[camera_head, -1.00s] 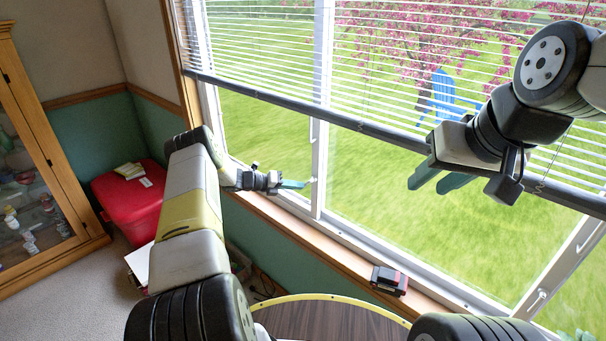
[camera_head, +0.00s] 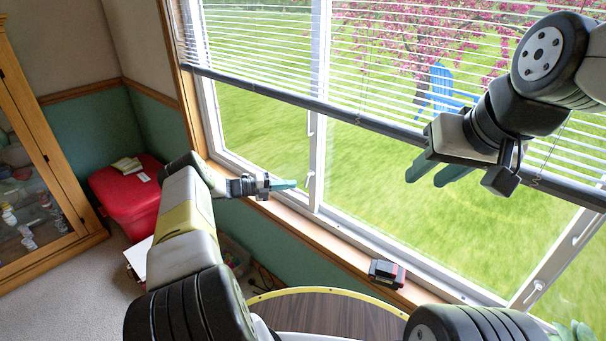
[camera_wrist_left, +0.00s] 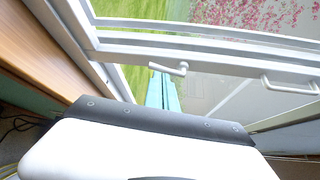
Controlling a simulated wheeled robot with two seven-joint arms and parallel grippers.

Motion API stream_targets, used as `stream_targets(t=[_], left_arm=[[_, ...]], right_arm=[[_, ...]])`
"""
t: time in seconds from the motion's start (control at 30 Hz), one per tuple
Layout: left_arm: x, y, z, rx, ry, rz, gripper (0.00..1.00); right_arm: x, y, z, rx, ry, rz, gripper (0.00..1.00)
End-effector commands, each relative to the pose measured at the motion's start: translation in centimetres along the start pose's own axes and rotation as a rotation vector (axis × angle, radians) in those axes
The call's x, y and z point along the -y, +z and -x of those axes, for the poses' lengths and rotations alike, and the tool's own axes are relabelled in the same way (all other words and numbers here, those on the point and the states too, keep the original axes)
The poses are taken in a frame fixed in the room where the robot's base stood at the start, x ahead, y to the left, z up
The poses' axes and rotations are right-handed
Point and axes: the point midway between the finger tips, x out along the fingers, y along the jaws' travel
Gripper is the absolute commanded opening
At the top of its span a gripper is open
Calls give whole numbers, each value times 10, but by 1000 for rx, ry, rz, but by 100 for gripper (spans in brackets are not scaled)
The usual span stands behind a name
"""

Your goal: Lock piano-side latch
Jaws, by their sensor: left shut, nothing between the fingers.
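A white window latch (camera_head: 309,181) sits on the middle window post, and it shows as a small lever in the left wrist view (camera_wrist_left: 170,69). A second white latch (camera_head: 537,288) is on the frame at the lower right. I cannot tell from a piano which is the piano-side one, as no piano is clearly visible. My left gripper (camera_head: 288,184) is shut and empty, its teal fingertips just left of the middle latch. In the wrist view the fingers (camera_wrist_left: 162,92) point at the latch; contact is unclear. My right gripper (camera_head: 437,172) is open and empty before the blind.
A white blind (camera_head: 270,45) covers the upper window, its dark bottom rail running across. A black and red box (camera_head: 387,273) lies on the wooden sill. A round dark wooden top (camera_head: 320,316) is below. A red bin (camera_head: 128,190) and glass cabinet (camera_head: 40,180) stand left.

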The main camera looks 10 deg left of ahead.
Motion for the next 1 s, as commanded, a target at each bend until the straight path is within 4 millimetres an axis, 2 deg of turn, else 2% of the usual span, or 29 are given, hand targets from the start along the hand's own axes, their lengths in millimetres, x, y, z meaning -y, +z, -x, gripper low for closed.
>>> stream_targets(t=[0.1,0.3,0.63,0.73,0.87,1.0], left_arm=[[0,1,22,2,1,0,0],[0,0,42,0,0,0,0],[0,0,44,-1,-1,0,0],[6,1,43,-11,7,-20,0],[38,2,35,-71,50,-144,0],[98,-3,23,-197,131,-403,0]], right_arm=[[0,0,0,0,0,0,36],[0,0,0,0,0,0,36],[0,0,0,0,0,0,36],[0,0,0,0,0,0,36],[0,0,0,0,0,0,36],[0,0,0,0,0,0,36]])
